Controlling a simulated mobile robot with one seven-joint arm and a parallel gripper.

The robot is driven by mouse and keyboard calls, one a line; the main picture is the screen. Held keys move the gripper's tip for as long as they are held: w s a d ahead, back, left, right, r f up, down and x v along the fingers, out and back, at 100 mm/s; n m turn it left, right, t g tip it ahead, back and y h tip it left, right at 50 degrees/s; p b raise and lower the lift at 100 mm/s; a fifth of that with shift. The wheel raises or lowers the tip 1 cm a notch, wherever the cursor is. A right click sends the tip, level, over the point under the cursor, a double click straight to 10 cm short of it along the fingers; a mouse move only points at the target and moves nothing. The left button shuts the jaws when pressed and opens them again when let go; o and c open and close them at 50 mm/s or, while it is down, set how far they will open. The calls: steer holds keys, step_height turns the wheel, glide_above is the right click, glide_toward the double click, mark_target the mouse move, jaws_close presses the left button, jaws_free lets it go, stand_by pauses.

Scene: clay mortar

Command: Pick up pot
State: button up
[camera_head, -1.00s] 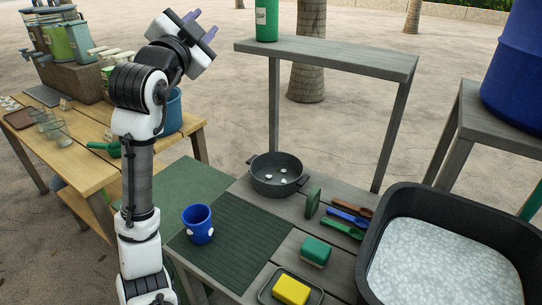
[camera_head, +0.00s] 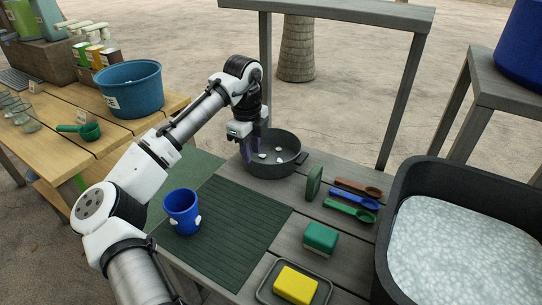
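The pot (camera_head: 283,165) is a dark grey round pan with two side handles, standing upright on the grey wooden table. A few small white pieces lie inside it. My gripper (camera_head: 249,160) points down at the left wall of the pot, its purple fingers overlapping the rim in the picture. The arm hides part of the pot's left side and its left handle. I cannot tell whether the fingers touch or straddle the wall, or how far apart they are.
A blue cup (camera_head: 182,211) stands on the dark green mat (camera_head: 232,229). A green block (camera_head: 314,182), several coloured scoops (camera_head: 352,210), a green-topped brush (camera_head: 320,238) and a yellow sponge (camera_head: 295,285) lie right and front. A black basin (camera_head: 391,262) stands at right; shelf posts (camera_head: 400,95) rise behind.

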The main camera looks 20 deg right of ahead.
mark_target(257, 176)
steer(key=shift+w+d+f, duration=0.1)
steer(key=shift+d+f, duration=0.15)
steer(key=shift+f, duration=0.9)
steer(key=shift+d+f, duration=0.2)
steer(key=shift+f, duration=1)
steer(key=shift+w+d+f, duration=0.1)
steer(key=shift+d+f, duration=0.15)
steer(key=shift+f, duration=0.9)
jaws_close()
steer(key=shift+r, duration=0.1)
